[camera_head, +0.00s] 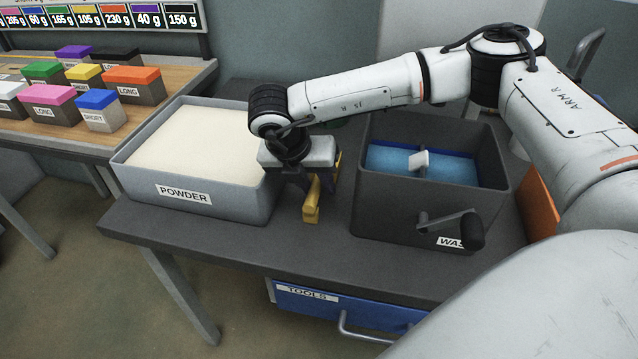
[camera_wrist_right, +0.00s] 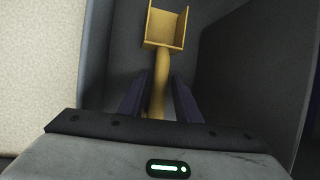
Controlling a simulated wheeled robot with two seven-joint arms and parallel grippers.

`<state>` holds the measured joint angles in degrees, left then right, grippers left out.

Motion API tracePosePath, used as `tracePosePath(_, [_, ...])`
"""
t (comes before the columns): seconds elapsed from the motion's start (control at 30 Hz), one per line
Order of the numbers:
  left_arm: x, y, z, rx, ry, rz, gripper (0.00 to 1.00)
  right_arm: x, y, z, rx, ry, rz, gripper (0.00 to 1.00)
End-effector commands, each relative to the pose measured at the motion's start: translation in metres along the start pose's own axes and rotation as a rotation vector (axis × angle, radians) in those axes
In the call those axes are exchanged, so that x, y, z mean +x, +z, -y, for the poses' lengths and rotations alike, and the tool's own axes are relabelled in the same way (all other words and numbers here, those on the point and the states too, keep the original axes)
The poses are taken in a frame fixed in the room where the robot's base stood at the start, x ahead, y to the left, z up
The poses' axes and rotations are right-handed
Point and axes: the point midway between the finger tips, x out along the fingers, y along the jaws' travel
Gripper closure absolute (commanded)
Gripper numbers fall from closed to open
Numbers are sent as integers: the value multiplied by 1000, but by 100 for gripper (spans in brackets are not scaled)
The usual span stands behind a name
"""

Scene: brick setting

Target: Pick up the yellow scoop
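The yellow scoop (camera_head: 312,207) lies on the dark table between the powder bin and the wash bin. My right gripper (camera_head: 306,190) is over it, pointing down, and hides its middle in the head view. In the right wrist view the scoop's square pan (camera_wrist_right: 166,27) is at the top and its handle runs down between the two dark purple fingers (camera_wrist_right: 159,90). The fingers stand one on each side of the handle, with a small gap visible, so the gripper looks open. My left gripper is not in view.
The grey powder bin (camera_head: 190,195), full of pale powder, stands close left of the gripper. The dark wash bin (camera_head: 410,205), with blue inside and a crank (camera_head: 455,228), stands close right. Colored blocks sit on a wooden bench (camera_head: 65,135). A blue tools drawer (camera_head: 350,308) is below.

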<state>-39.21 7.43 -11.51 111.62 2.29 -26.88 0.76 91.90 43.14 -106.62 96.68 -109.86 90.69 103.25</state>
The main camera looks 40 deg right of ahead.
Motion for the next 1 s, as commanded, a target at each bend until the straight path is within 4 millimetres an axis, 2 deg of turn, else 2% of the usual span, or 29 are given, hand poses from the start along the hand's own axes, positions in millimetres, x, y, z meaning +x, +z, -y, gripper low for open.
tracePosePath(0.03, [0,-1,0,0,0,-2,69,0,0,0,0,0,0,79])
tracePosePath(0.17, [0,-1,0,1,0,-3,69,0,0,0,0,0,0,100])
tracePosePath(0.47, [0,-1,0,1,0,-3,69,-3,1,0,1,1,0,100])
tracePosePath(0.57, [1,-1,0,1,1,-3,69,-13,5,2,2,2,0,100])
tracePosePath(0.8, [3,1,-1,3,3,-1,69,-57,24,11,1,4,1,100])
tracePosePath(1.0, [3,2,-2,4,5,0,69,-84,34,17,0,2,0,100])
